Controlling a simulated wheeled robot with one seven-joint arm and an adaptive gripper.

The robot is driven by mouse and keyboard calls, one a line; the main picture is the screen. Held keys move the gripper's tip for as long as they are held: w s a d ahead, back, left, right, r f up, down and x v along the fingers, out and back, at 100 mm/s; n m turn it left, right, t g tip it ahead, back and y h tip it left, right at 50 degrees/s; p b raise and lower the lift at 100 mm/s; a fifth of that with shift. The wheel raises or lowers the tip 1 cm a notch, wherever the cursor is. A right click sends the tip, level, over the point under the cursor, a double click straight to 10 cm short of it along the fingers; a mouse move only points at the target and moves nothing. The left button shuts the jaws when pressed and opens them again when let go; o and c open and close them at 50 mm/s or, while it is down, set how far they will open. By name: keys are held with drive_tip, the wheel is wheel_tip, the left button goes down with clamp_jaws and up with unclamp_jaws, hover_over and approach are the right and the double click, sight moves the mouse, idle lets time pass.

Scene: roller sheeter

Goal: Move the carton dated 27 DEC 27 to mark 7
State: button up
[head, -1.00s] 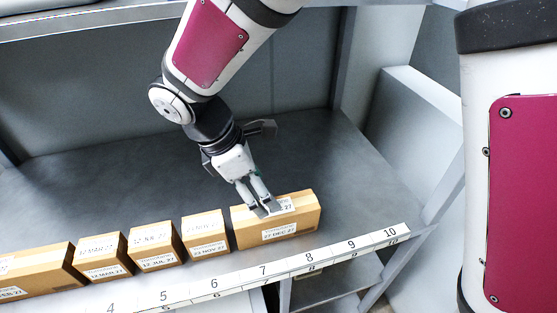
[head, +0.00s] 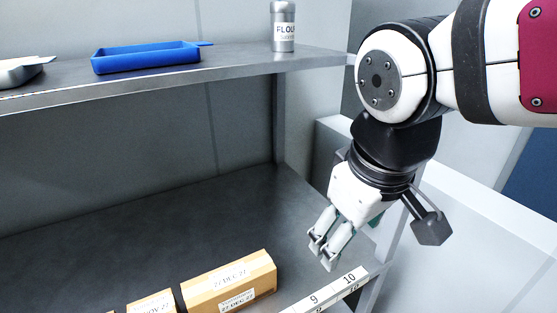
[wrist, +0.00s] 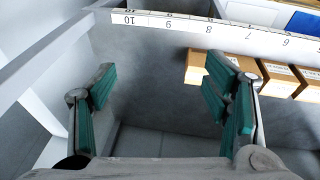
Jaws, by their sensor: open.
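The brown carton dated 27 DEC 27 (head: 230,284) lies on the lower shelf at the bottom of the head view, its white date labels showing. Part of it also shows in the wrist view (wrist: 196,68), partly hidden by a finger. It lies behind the number strip; mark 7 (wrist: 248,36) shows in the wrist view, but I cannot tell exactly how the carton lines up with it. My gripper (head: 322,254) is open and empty, to the right of the carton and apart from it, near the shelf's right end. Its spread fingers (wrist: 163,92) show in the wrist view.
A NOV 27 carton (head: 152,303) stands close to the left of the DEC carton. The strip (head: 332,290) runs along the front edge. An upper shelf (head: 180,83) holds a blue tray (head: 146,57) and a flour tin (head: 283,27). Shelf behind the cartons is clear.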

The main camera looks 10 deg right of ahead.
drive_tip(key=s+m, duration=0.1)
drive_tip(key=s+d+m, duration=0.1)
drive_tip(key=s+d+m+t, duration=0.1)
drive_tip(key=m, duration=0.1)
drive_tip(key=shift+s+y, duration=0.4)
idle(0.9)
